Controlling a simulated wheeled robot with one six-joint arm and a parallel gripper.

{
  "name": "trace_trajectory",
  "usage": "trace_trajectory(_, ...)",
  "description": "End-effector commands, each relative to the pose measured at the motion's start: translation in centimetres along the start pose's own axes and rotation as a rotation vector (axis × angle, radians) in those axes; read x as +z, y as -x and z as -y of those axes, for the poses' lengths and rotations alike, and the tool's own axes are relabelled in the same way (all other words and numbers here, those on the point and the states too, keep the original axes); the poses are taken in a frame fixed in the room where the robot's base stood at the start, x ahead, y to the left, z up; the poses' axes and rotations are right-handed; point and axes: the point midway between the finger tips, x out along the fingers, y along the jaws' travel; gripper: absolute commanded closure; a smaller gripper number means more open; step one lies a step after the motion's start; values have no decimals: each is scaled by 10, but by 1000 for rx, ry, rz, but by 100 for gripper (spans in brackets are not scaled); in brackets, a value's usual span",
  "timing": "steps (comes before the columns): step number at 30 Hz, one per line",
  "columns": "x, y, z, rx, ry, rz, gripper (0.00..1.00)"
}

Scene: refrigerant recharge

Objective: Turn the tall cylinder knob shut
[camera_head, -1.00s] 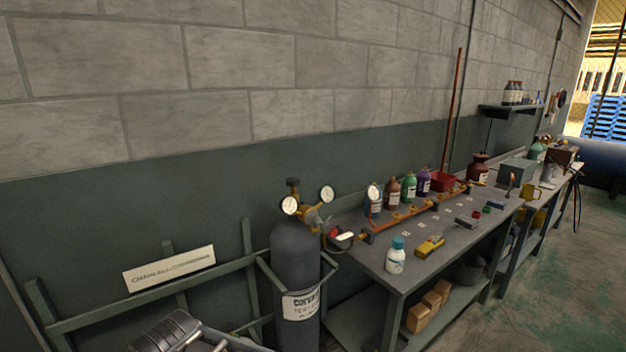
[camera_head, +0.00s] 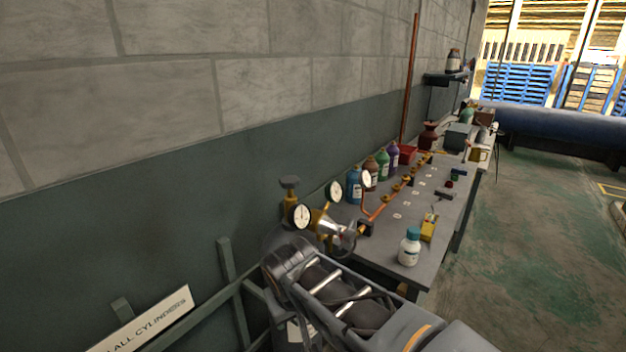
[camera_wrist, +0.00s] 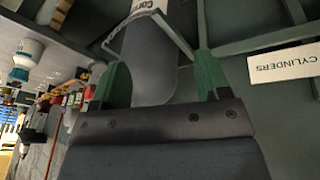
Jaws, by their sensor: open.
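The tall cylinder's knob (camera_head: 290,183) is a dark cap on a brass stem at the top of the valve in the head view. Below it is a brass regulator (camera_head: 320,222) with two white gauges. My arm hides most of the cylinder there. In the wrist view the grey cylinder (camera_wrist: 150,60) shows beyond my gripper (camera_wrist: 161,60), with part of its white label at the top edge. My gripper's two green fingers stand wide apart with nothing between them that I can see held. The knob is not visible in the wrist view, and the fingers are not clear in the head view.
A grey bench (camera_head: 385,250) runs along the wall on the right, with a copper manifold, several coloured bottles and a white bottle (camera_head: 410,247). A green rail (camera_head: 232,290) and a white sign (camera_head: 140,325) are at the lower left. Open floor lies right of the bench.

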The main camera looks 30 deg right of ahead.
Motion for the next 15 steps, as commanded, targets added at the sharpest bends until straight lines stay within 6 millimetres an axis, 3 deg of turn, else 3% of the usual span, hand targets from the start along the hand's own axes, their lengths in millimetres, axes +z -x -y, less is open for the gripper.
trace_trajectory(1,-13,-13,-2,74,-3,9,26)
trace_trajectory(4,-55,-24,-12,285,-53,-26,16)
trace_trajectory(7,-107,-28,-15,509,-129,-148,16)
trace_trajectory(12,-180,-20,-1,742,-255,-438,16)
trace_trajectory(15,-198,6,-8,789,-403,-595,16)
